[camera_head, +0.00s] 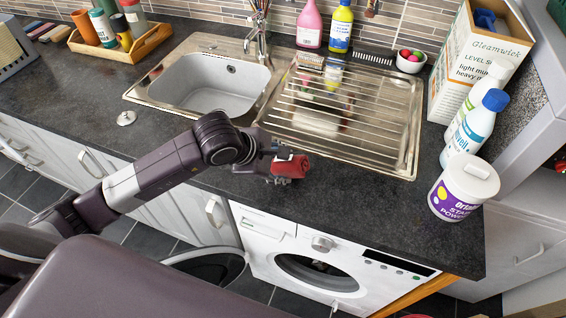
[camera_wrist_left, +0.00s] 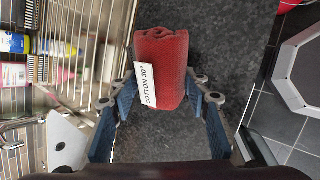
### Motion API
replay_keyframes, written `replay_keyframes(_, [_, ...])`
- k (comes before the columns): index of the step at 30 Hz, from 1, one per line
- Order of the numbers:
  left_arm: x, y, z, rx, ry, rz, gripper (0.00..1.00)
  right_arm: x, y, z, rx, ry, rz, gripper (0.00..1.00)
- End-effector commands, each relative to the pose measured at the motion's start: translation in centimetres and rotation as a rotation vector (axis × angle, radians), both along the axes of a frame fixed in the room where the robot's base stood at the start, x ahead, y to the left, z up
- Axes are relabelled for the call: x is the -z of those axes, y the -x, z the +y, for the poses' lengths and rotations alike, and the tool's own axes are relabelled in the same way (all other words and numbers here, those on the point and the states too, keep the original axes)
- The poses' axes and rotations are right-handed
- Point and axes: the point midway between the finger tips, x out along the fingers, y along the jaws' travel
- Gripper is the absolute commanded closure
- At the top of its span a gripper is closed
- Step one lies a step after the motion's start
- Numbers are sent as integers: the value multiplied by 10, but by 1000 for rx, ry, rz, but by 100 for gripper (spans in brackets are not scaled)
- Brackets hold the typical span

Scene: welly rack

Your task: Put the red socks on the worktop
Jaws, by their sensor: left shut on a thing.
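The red socks (camera_head: 290,166) are a rolled red bundle, held at the end of my left arm over the front part of the dark worktop (camera_head: 355,200). In the left wrist view the socks (camera_wrist_left: 162,62) sit between the two blue fingers, with a white label (camera_wrist_left: 148,86) reading "COTTON 30°". My left gripper (camera_head: 270,164) is shut on the socks. Whether the bundle touches the worktop surface cannot be told. My right gripper is not in view.
The sink (camera_head: 212,82) and ribbed drainer (camera_head: 340,112) lie behind the socks. A stain powder tub (camera_head: 462,187), bottles (camera_head: 483,115) and a detergent box (camera_head: 478,62) stand at right. Worktop around the socks is clear. A washing machine (camera_head: 310,262) is below the front edge.

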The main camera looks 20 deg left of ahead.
Motion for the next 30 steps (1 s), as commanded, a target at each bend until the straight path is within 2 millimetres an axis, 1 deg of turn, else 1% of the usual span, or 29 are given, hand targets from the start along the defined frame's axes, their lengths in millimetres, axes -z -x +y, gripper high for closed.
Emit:
replay_keyframes(5, [3, 0, 0, 0, 1, 0, 79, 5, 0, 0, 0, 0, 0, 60])
replay_keyframes(6, [2, 0, 0, 0, 1, 0, 54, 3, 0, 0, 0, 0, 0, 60])
replay_keyframes(10, [2, 0, 0, 0, 1, 1, 39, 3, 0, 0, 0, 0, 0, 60])
replay_keyframes(18, [1, 0, 0, 0, 1, 1, 39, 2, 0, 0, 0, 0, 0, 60])
replay_keyframes(21, [-2, 0, 0, 0, 1, 1, 39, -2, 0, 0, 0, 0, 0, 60])
replay_keyframes(23, [-5, 3, 2, 0, 1, -1, 39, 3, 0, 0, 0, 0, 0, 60])
replay_keyframes(26, [-18, 11, 7, 0, -1, -3, 39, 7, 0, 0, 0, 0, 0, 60])
replay_keyframes(30, [-43, 27, 16, 0, -3, -5, 39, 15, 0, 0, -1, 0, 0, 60])
